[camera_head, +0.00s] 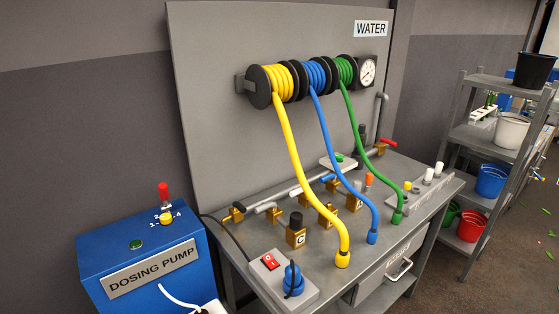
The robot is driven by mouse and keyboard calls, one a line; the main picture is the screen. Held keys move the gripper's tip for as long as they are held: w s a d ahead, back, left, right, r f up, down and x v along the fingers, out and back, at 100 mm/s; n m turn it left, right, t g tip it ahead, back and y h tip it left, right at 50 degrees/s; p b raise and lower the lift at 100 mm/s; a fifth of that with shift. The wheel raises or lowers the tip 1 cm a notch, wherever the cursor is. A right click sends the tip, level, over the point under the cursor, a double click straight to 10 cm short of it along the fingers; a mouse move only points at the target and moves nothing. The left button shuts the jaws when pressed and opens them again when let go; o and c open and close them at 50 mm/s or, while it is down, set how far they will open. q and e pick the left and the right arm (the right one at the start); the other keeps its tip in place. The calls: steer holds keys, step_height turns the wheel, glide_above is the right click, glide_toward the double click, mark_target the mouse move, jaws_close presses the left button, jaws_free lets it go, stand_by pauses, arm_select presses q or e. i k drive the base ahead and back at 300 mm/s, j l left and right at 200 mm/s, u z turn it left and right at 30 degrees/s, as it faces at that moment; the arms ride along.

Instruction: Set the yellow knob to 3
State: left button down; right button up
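The yellow knob (166,218) sits on top of the blue dosing pump (150,265) at the lower left of the head view. Which numeral the knob points to is too small to tell. Neither of my grippers is in view, and nothing is touching the knob.
A red-topped post (164,195) stands just behind the knob, and a green button (136,245) lies to its left. A grey bench (235,262) with valves and a yellow hose (296,150) stands at the right. A shelf (480,140) holds buckets.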

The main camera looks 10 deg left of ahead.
mark_target(165, 218)
steer(key=u, duration=1.45)
